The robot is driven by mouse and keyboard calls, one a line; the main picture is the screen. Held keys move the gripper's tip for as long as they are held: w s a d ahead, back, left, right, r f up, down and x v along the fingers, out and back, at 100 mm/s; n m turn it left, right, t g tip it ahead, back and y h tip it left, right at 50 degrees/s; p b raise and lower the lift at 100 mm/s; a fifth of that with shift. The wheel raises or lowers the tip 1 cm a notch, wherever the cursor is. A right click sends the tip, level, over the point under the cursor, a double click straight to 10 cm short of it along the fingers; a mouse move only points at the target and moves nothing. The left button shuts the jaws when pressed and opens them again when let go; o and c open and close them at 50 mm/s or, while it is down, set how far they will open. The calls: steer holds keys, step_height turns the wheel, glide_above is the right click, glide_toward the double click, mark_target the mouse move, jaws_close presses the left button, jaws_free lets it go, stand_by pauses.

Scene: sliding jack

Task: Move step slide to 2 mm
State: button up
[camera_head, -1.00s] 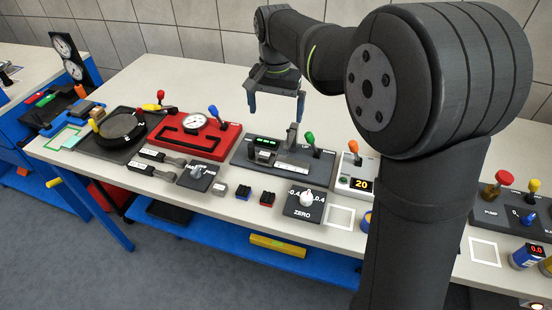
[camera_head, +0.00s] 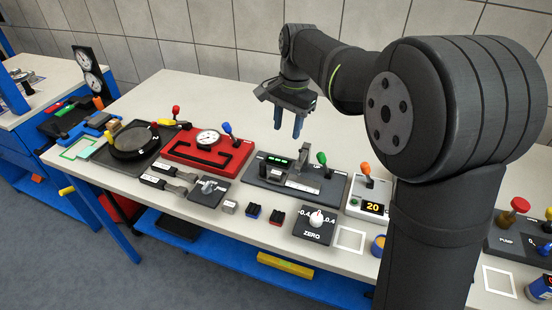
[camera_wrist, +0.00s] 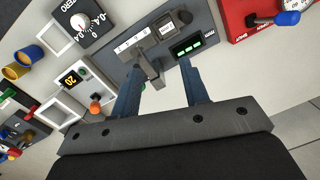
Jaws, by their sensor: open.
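The dark grey step slide unit (camera_head: 262,180) lies on the bench. It carries a light grey slide piece with an upright metal tab (camera_head: 303,158), a pale scale strip (camera_head: 303,184) and a small display with green marks (camera_head: 278,162). In the wrist view the tab (camera_wrist: 150,65) and the green display (camera_wrist: 187,48) show beyond the fingers. My gripper (camera_head: 287,132) is open and empty, above and behind the unit, with blue fingers pointing down. In the wrist view my gripper (camera_wrist: 161,62) shows a wide gap. The scale reading is too small to read.
A red unit with a blue-knobbed lever (camera_head: 228,130) stands left of the slide unit. A box reading 20 with an orange knob (camera_head: 367,168) stands right. A ZERO dial (camera_head: 315,222) and small blocks lie in front. The bench behind is clear.

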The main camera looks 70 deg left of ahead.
mark_target(263, 164)
steer(key=s+a+f+m+g, duration=0.1)
steer(key=f+m, duration=0.2)
steer(key=f, duration=0.2)
steer(key=s+a+f+m+g, duration=0.1)
steer(key=s+a+f+m, duration=0.1)
steer(key=f, duration=0.4)
steer(key=s+a+f+m+g+y, duration=0.1)
steer(key=s+a+f+m, duration=0.1)
steer(key=f+m, duration=0.2)
steer(key=shift+s+f+m, duration=0.25)
steer(key=shift+f+m, duration=0.05)
steer(key=shift+f, duration=0.55)
steer(key=shift+c, duration=0.4)
jaws_close()
